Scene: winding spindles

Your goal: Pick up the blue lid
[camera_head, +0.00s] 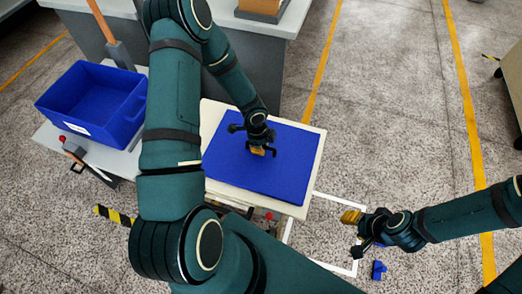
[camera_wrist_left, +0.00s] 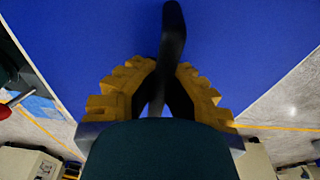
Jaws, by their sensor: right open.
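The blue lid (camera_head: 232,172) is a flat blue rectangle lying on the pale top of a cart. My left gripper (camera_head: 258,150) is over the upper middle of the lid, with its fingers pointing down at it. In the left wrist view the lid (camera_wrist_left: 60,40) fills the upper part, behind two yellow-padded fingers (camera_wrist_left: 158,72) and a dark bar between them. Whether the fingers touch or grasp the lid is not clear. My right gripper (camera_head: 355,231) is open over the floor at the lower right, apart from the lid.
A grey cabinet (camera_head: 260,65) stands behind the cart. A small blue object (camera_head: 378,270) lies below my right gripper. The floor to the right is mostly clear, with yellow lines.

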